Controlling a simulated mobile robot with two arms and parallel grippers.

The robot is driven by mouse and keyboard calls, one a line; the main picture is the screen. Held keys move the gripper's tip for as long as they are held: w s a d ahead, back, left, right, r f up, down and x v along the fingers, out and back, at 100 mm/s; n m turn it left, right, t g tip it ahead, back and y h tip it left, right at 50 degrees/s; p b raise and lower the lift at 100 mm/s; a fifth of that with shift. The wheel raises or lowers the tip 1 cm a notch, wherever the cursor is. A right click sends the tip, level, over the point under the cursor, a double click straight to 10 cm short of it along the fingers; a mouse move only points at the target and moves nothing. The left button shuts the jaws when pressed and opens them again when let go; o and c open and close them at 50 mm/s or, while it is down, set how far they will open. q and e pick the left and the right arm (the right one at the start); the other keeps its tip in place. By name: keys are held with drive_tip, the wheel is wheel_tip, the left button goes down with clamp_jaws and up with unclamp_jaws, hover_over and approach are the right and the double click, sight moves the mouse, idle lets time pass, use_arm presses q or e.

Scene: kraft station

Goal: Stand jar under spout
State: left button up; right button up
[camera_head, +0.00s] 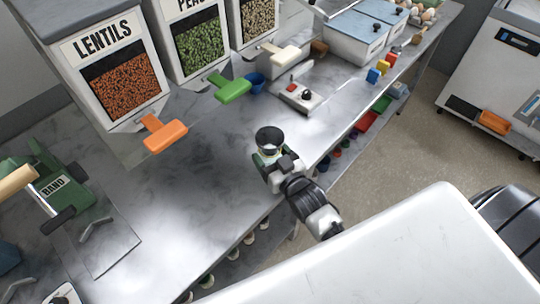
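A small jar (269,138) with a dark round top and a pale and green body is at the fingers of my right gripper (268,160), over the front part of the steel counter. The gripper looks closed around it, and its fingers are partly hidden. The jar looks upright; I cannot tell whether it touches the counter. At the back stand the lentils dispenser (122,85) with an orange spout lever (165,136), the peas dispenser (200,45) with a green lever (233,91), and a third dispenser (260,20) with a cream lever (286,54). My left gripper is not in view.
A green band device (75,190) stands at the left. Lidded bins (352,38) stand farther back. The counter (200,190) between jar and lentils dispenser is clear.

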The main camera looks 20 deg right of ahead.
drive_tip(key=c, duration=0.6)
drive_tip(key=shift+o, duration=0.2)
drive_tip(key=shift+b, duration=0.55)
drive_tip(key=s+d+b, duration=0.2)
drive_tip(key=s+b, duration=0.2)
drive_tip(key=s, duration=1.4)
drive_tip(key=w+a+r+m+h, duration=0.1)
drive_tip(key=w+a+r+h, duration=0.1)
drive_tip(key=w+r, duration=0.4)
drive_tip(key=shift+w+a+h, duration=0.3)
drive_tip(key=shift+w+a, duration=0.15)
drive_tip(key=shift+w, duration=0.7)
